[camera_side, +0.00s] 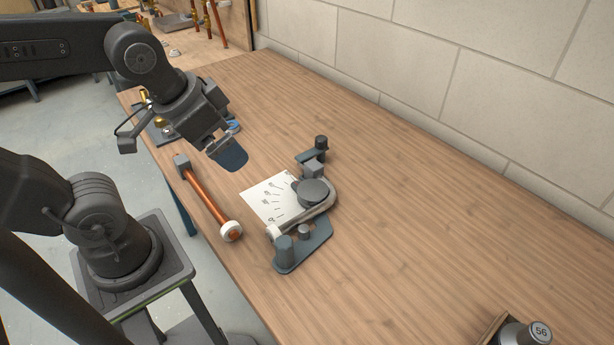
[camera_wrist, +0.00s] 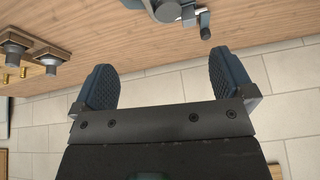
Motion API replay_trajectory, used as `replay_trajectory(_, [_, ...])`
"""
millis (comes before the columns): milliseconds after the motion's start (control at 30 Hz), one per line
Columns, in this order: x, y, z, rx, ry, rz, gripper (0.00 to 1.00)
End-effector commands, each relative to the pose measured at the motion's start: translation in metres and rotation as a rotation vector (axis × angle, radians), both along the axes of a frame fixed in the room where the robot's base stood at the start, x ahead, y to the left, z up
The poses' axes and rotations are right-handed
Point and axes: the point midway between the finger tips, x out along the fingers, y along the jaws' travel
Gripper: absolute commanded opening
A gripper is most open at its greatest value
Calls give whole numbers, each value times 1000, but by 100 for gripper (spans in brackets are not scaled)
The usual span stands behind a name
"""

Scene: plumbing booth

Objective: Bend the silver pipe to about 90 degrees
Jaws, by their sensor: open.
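The bender (camera_side: 289,256) stands on the bench, with a round grey disc (camera_side: 312,192) at its middle. A white sheet with angle marks (camera_side: 262,201) lies left of the disc. My gripper (camera_side: 232,158) is above the bench, up and left of the bender, touching nothing. The wrist view shows its two fingers wide apart and empty (camera_wrist: 164,85), with part of the bender (camera_wrist: 166,10) at the top edge.
A copper-coloured bar with a white-rimmed end (camera_side: 208,200) lies left of the bender. Small fittings (camera_side: 160,125) sit behind my gripper. The bench right of the bender is clear up to the block wall.

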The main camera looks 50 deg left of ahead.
Motion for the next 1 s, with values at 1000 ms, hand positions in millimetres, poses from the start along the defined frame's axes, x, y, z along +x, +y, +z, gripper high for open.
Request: replay_trajectory(1000, [38,-99,-124,337,377,-1413,100])
